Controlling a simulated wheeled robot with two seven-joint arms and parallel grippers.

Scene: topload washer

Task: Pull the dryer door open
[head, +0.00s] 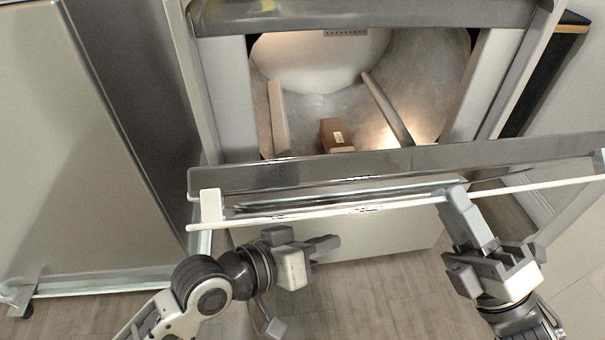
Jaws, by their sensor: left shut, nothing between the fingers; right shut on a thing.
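The dryer door (330,170) is folded down and out from the front of the dryer, with a gap through which the lit drum (420,70) shows. A long thin pale handle bar (330,212) runs along the door's near side. My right gripper (452,195) is shut on the handle bar near its right part. My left gripper (328,244) is shut and empty, just below and apart from the bar, left of the middle. Part of the door's near face is hidden behind the bar.
A brown box-like thing (335,133) lies inside the drum. A large grey appliance (70,150) stands at the left, and a dark-sided cabinet (545,75) is at the right. Wooden floor (370,285) is clear in front of the dryer.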

